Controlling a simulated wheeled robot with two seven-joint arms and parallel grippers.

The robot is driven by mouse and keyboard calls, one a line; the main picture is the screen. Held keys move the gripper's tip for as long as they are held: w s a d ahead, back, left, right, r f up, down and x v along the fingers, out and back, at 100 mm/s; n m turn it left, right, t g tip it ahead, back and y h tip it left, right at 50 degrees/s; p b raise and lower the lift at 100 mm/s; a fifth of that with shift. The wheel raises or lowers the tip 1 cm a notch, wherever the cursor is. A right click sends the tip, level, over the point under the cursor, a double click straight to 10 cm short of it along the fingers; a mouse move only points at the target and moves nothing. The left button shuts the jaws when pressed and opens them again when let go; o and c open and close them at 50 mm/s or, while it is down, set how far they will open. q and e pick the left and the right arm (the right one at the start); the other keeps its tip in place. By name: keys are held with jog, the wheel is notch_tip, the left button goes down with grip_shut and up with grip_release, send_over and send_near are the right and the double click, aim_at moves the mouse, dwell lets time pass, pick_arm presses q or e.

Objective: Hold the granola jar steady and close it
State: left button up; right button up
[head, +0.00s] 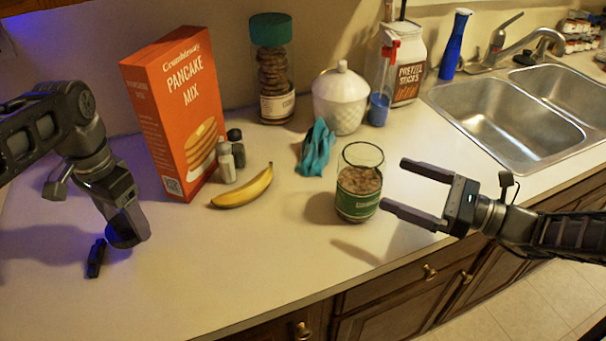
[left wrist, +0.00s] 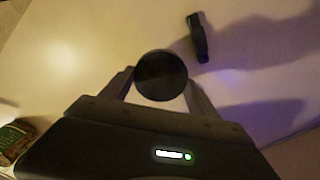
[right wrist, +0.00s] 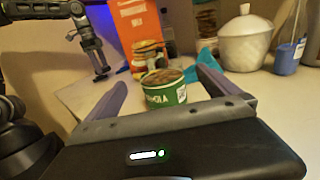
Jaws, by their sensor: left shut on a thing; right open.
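The granola jar (head: 359,192) stands upright on the counter. It is clear glass with a green label, and its top is open with granola inside. It also shows in the right wrist view (right wrist: 165,93) and at the left edge of the left wrist view (left wrist: 14,140). My right gripper (head: 393,184) is open, just right of the jar, its fingers pointing at it and not around it. My left gripper (head: 127,225) is shut on a dark round lid (left wrist: 161,76), low over the counter at the left, well away from the jar.
A small black object (head: 96,258) lies beside my left gripper. A banana (head: 243,188), two shakers, a pancake mix box (head: 178,115) and a blue cloth (head: 316,148) stand left of and behind the jar. A white lidded pot (head: 341,100) is behind. The front counter is clear.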

aim_at(383, 178)
pick_arm(q)
jog(key=shift+d, duration=0.1)
jog(key=shift+r+p, duration=0.55)
jog(key=shift+r, duration=0.05)
pick_arm(e)
jog(key=shift+x, duration=3.4)
pick_arm(q)
jog(key=shift+r+p, duration=0.65)
pick_arm(e)
jog(key=shift+x, duration=2.6)
jog(key=shift+s+f, duration=0.1)
jog(key=shift+c, duration=0.4)
jog(key=c, duration=1.8)
